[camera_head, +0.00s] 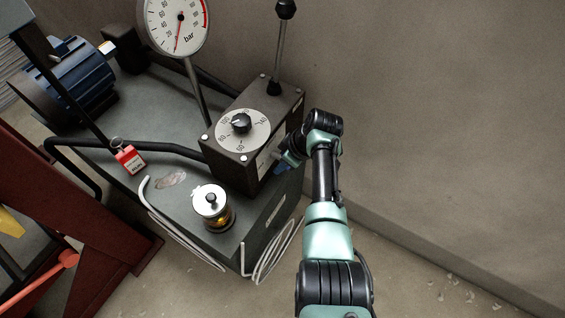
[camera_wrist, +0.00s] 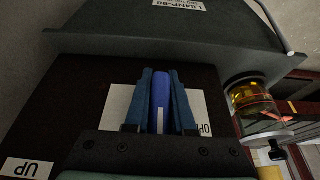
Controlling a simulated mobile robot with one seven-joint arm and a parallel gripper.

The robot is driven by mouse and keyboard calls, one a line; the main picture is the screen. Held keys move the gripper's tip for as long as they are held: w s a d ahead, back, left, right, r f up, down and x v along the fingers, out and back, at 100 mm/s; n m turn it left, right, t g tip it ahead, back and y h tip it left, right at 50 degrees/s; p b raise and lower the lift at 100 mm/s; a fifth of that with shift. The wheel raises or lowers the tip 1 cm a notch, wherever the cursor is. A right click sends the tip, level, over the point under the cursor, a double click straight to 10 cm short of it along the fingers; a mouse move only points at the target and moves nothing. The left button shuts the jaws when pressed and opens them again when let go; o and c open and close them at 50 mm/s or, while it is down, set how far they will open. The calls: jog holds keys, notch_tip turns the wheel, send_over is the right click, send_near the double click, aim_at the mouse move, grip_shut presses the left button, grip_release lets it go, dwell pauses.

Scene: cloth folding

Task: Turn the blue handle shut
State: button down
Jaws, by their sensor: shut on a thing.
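The blue handle (camera_wrist: 162,100) stands between the two dark blue fingers of my gripper (camera_wrist: 161,76) in the wrist view. The fingers are shut on it from both sides. Behind it is a white label (camera_wrist: 120,103) on the dark face of the box; letters that look like "OP" show at its right, and the fingers hide the rest. In the head view my gripper (camera_head: 281,167) is at the right side of the dark control box (camera_head: 232,160), low down. There my arm largely hides the handle, so its exact angle is hard to tell.
The box carries a round dial (camera_head: 242,132) and an upright black-knobbed lever (camera_head: 280,50). A pressure gauge (camera_head: 178,22), a glass jar with amber liquid (camera_head: 212,210), a red tag (camera_head: 129,159) and a blue motor (camera_head: 75,75) are nearby. Floor to the right is mostly clear.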

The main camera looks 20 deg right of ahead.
jog(key=shift+f, duration=0.1)
jog(key=c, duration=0.8)
grip_release()
jog(key=shift+o, duration=0.2)
jog(key=p+v, duration=0.4)
jog(key=v, duration=0.9)
jog(key=shift+w, duration=0.1)
